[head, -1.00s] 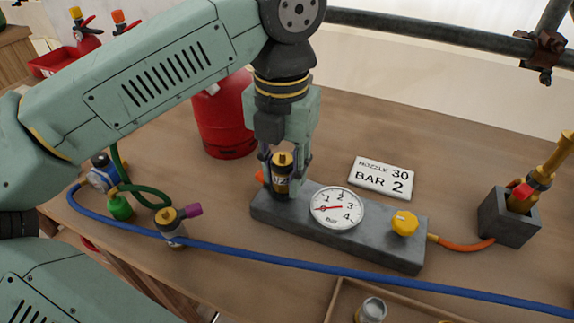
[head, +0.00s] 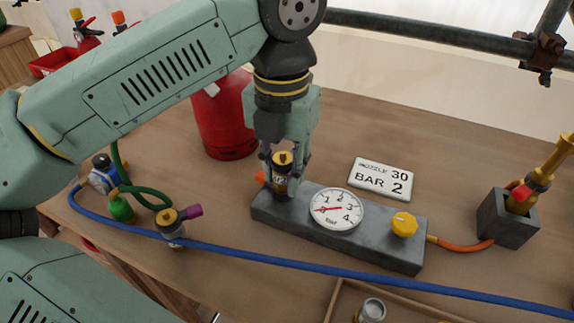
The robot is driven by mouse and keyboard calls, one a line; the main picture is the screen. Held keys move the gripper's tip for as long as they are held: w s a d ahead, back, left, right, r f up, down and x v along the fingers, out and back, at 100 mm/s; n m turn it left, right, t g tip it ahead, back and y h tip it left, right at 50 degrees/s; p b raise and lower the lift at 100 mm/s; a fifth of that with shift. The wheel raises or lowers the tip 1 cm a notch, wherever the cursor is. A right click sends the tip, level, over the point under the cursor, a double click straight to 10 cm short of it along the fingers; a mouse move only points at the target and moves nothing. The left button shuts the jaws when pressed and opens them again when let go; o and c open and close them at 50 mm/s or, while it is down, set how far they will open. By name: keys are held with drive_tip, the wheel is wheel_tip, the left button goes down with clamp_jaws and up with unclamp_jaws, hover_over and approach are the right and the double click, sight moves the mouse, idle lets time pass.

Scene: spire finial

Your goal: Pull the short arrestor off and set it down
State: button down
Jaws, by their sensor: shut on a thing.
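A short black cylinder with a brass top and a small pale label, which I take for the short arrestor (head: 282,178), stands upright at the left end of the grey gauge block (head: 375,243). My gripper (head: 284,172) points down from above and is shut on it, with its fingers on either side. The cylinder's lower end is close to the block; I cannot tell whether it is still seated. The white dial (head: 336,209) and a yellow knob (head: 404,224) are on the same block.
A red gas cylinder (head: 224,125) stands behind my gripper. A white "NOZZLY 30 BAR 2" card (head: 381,179) lies behind the block. A blue hose (head: 330,269) crosses in front. A brass fitting with a purple end (head: 174,226) stands at left. A shallow wooden tray (head: 340,296) is at front.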

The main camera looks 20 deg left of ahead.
sight(283, 152)
drive_tip(key=shift+r+p, duration=1.7)
drive_tip(key=shift+r, duration=1.1)
